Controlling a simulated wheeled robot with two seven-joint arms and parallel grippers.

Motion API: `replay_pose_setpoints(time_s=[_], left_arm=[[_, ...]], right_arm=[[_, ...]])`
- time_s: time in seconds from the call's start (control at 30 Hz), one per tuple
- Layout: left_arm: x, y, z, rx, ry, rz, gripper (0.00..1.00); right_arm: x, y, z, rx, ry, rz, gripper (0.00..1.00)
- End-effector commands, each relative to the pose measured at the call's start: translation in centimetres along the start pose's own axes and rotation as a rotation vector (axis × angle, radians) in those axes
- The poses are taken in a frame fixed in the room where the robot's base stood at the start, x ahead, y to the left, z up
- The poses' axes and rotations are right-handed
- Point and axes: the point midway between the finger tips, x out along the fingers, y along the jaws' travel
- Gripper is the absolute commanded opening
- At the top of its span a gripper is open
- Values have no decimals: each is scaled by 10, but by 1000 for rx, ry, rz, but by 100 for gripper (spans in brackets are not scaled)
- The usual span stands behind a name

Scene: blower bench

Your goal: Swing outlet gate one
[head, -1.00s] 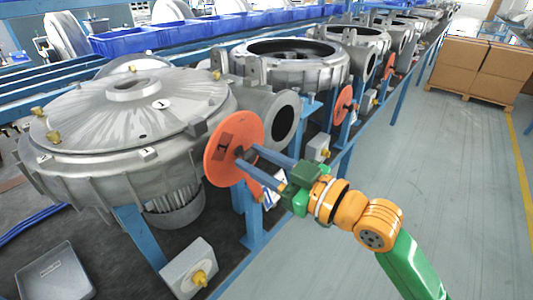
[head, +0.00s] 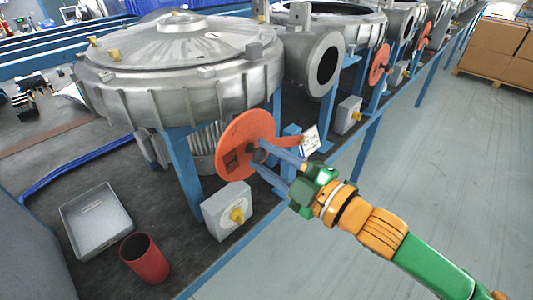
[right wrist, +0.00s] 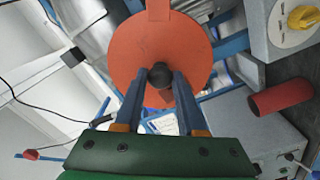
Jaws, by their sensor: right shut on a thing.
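The orange-red disc of outlet gate one (head: 243,146) hangs low beside the first blower (head: 180,60), below and left of its round outlet (head: 326,68). The outlet opening is uncovered. The gate's red arm runs right from the disc to a blue post (head: 291,140). My right gripper (head: 260,158) is shut on the dark knob at the disc's face. In the right wrist view the knob (right wrist: 160,75) sits between the two blue fingertips (right wrist: 157,84), with the disc (right wrist: 185,45) behind. My left gripper is not in view.
A grey box with a yellow knob (head: 228,210) stands just below the disc. A grey tray (head: 97,222) and a red cup (head: 145,258) are at the lower left on the bench. More blowers with red gates (head: 380,62) run back.

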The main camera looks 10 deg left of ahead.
Motion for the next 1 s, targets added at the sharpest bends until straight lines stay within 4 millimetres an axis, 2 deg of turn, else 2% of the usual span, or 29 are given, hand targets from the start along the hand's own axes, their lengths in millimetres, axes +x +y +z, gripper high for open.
replay_pose_setpoints(time_s=[0.2, 0.77, 0.8, 0.87, 0.9, 1.0], left_arm=[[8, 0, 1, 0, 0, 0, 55], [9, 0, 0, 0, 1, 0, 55], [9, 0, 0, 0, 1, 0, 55], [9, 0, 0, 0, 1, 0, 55], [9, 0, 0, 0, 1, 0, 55], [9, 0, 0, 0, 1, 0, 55]], right_arm=[[0, -9, 6, -61, 2, 1, 0], [0, -13, 10, -81, -3, -5, 0], [0, -13, 10, -80, -3, -5, 50], [0, -13, 10, -80, -3, -4, 66], [0, -13, 10, -80, -2, -4, 69], [0, -12, 9, -81, -2, -2, 69]])
